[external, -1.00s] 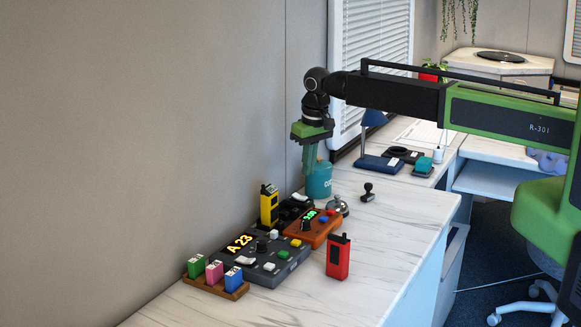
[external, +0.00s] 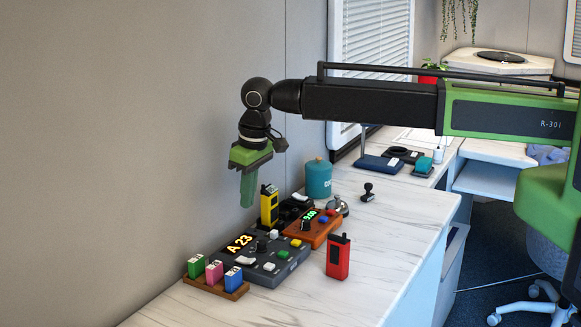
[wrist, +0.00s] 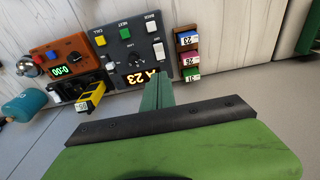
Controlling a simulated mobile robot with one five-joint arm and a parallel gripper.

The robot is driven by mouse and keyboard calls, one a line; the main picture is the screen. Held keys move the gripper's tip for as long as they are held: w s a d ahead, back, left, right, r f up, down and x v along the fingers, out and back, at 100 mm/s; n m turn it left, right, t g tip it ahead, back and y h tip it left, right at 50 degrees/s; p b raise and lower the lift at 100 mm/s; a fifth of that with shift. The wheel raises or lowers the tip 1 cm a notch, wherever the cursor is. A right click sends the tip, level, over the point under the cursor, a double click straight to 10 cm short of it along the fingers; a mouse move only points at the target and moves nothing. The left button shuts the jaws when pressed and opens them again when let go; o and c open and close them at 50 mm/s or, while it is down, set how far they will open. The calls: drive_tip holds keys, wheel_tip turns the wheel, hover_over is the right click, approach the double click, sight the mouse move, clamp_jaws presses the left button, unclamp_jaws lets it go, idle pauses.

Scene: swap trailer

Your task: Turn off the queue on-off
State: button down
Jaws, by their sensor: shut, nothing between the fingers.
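The queue unit is a dark grey box (external: 285,272) on the counter with a lit "A 23" display (external: 240,243); it also shows in the wrist view (wrist: 127,50). It has yellow, green and white buttons along one edge, and a black knob (wrist: 136,62). One white switch (wrist: 159,51) is near the white button, and another white control (wrist: 108,66) is near the yellow button. Their labels are too small to read. My gripper (external: 247,203) is shut and empty, pointing down above and behind the box near the wall. In the wrist view its fingers (wrist: 158,88) overlap the display's edge.
An orange timer box (external: 320,233) and a yellow radio (external: 269,204) stand beside the queue unit. A wooden holder (external: 215,287) with coloured tags is in front at left. A red radio (external: 338,258) stands at right. The wall is close behind; the counter's right front is clear.

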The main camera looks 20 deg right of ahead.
drive_tip(key=b, duration=1)
hover_over(252, 259)
drive_tip(key=w+a, duration=0.1)
wheel_tip(252, 259, down, 10)
drive_tip(key=shift+a+f, duration=0.1)
drive_tip(key=shift+a, duration=0.05)
drive_tip(key=f, duration=0.1)
drive_tip(key=b, duration=0.1)
drive_tip(key=f+b, duration=0.1)
drive_tip(key=shift+s+d+f, duration=0.3)
drive_tip(key=shift+d+f, duration=0.05)
drive_tip(key=shift+s+d+f+b, duration=0.15)
drive_tip(key=shift+f+b, duration=0.05)
drive_tip(key=shift+b, duration=0.15)
drive_tip(key=shift+s+d+f+b, duration=0.25)
drive_tip(key=shift+d+f+b, duration=0.1)
drive_tip(key=shift+f+b, duration=0.3)
drive_tip(key=shift+r+t+y, duration=0.15)
drive_tip(key=shift+t+y, duration=0.25)
drive_tip(key=shift+a+r, duration=0.1)
drive_tip(key=shift+r, duration=0.05)
drive_tip(key=shift+w+a, duration=0.1)
